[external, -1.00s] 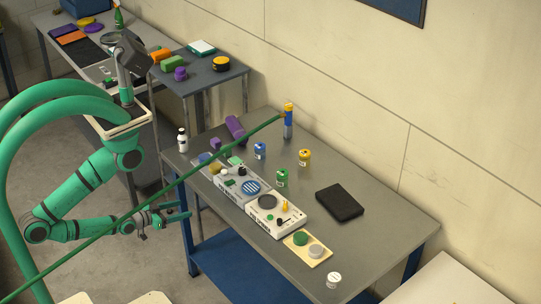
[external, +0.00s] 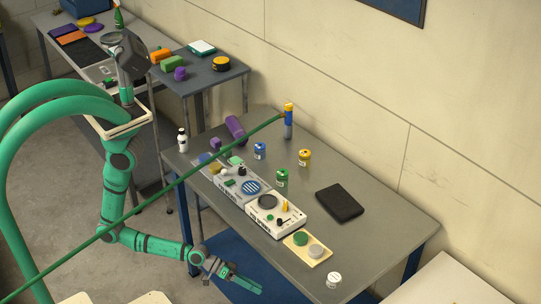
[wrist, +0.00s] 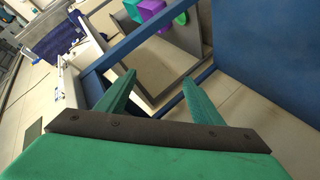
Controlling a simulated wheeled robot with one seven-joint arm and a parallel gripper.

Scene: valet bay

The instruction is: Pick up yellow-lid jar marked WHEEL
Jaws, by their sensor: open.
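The yellow-lid jar (external: 304,158) stands upright on the grey workbench (external: 385,215), toward its wall side. Its marking is too small to read. My gripper (external: 250,282) is open and empty, low in front of the bench's near side and well apart from the jar. In the wrist view my two green fingers (wrist: 159,82) are spread with nothing between them. The jar does not show in the wrist view.
A blue-lid jar (external: 260,151) and a green jar (external: 282,178) stand near the yellow-lid jar. A black pad (external: 340,203) lies to its right. White control boxes (external: 275,215) line the near side. A green pole or hose (external: 120,218) crosses the external view.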

